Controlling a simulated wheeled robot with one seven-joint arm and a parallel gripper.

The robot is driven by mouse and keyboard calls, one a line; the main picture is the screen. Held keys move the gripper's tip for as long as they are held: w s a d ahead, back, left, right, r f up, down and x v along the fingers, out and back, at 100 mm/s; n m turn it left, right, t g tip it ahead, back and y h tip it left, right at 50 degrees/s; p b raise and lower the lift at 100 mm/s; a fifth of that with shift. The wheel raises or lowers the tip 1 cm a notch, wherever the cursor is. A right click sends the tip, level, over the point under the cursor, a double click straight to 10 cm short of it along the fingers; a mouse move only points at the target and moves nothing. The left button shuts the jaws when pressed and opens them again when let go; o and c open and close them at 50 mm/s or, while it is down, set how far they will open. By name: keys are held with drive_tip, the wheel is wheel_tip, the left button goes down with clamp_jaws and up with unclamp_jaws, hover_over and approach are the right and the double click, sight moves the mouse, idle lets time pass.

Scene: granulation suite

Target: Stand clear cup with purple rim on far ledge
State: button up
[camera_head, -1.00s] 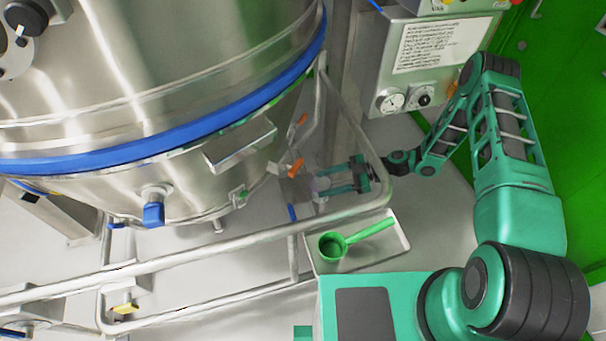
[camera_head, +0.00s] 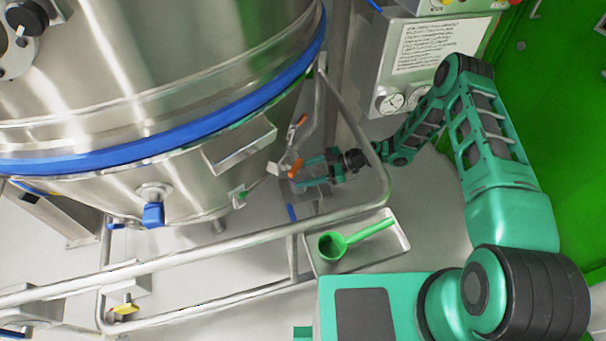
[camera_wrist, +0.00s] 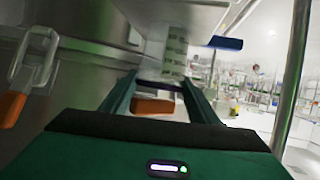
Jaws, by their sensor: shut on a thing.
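My gripper (camera_head: 308,170) is beneath the right side of the steel vessel, inside the bent pipe rail. In the wrist view, its two green fingers (camera_wrist: 158,92) are shut on a clear cup (camera_wrist: 174,50) with pale printed marks. A dark purple band shows at the cup's near end, between the fingers. In the head view the cup is small and mostly lost between the fingers. A small grey ledge-like surface (camera_head: 309,208) lies just below the gripper; I cannot tell whether it is the far ledge. I cannot tell whether the cup touches anything.
The steel vessel (camera_head: 150,95) with a blue band fills the left. Orange-handled fittings (camera_head: 295,168) are close to the fingertips. The pipe rail (camera_head: 340,212) runs in front of the gripper. A tray (camera_head: 397,243) holding a green scoop (camera_head: 345,240) stands nearer me.

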drive_tip(key=o, duration=1.1)
drive_tip(key=shift+o, duration=0.2)
drive_tip(key=v, duration=1.2)
